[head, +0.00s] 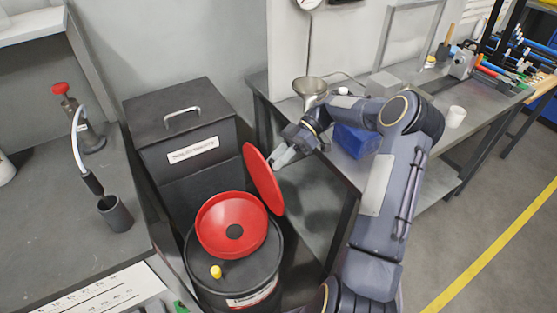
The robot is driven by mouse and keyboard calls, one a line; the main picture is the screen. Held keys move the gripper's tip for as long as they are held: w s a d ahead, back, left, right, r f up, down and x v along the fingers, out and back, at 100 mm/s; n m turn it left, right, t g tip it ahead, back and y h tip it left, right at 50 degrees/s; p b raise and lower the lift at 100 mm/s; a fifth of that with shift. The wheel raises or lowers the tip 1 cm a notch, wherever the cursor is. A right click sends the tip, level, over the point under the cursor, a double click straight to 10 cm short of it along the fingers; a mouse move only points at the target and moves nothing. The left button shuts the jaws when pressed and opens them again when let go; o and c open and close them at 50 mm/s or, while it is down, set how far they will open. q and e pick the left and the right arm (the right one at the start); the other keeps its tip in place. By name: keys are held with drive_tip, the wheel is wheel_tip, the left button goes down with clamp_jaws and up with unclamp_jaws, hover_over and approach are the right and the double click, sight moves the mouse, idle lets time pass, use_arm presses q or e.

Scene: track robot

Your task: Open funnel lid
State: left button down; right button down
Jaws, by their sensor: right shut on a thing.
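A red funnel (216,216) with a dark centre sits on top of a black drum (265,262). Its round red lid (262,178) stands raised, tilted up steeply at the funnel's right side. My right gripper (280,160) is at the upper right edge of the lid and is shut on it. The fingertips are small and partly hidden by the lid. My left gripper is not in view.
A black bin (185,130) with a handle stands behind the drum. A grey bench (50,235) with a red-topped bottle (86,138) is at left. A metal workbench (440,125) with a blue box (352,140) is behind my right arm. Open floor lies at right.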

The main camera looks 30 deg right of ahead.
idle(0.4)
drive_tip(key=c, duration=1.2)
unclamp_jaws()
drive_tip(key=shift+c, duration=0.2)
drive_tip(key=r, duration=0.3)
drive_tip(key=shift+s+r, duration=0.2)
drive_tip(key=shift+r, duration=0.1)
drive_tip(key=s+a+r+b, duration=0.2)
drive_tip(key=s+a+r, duration=0.6)
drive_tip(key=s, duration=0.3)
drive_tip(key=shift+r, duration=0.65)
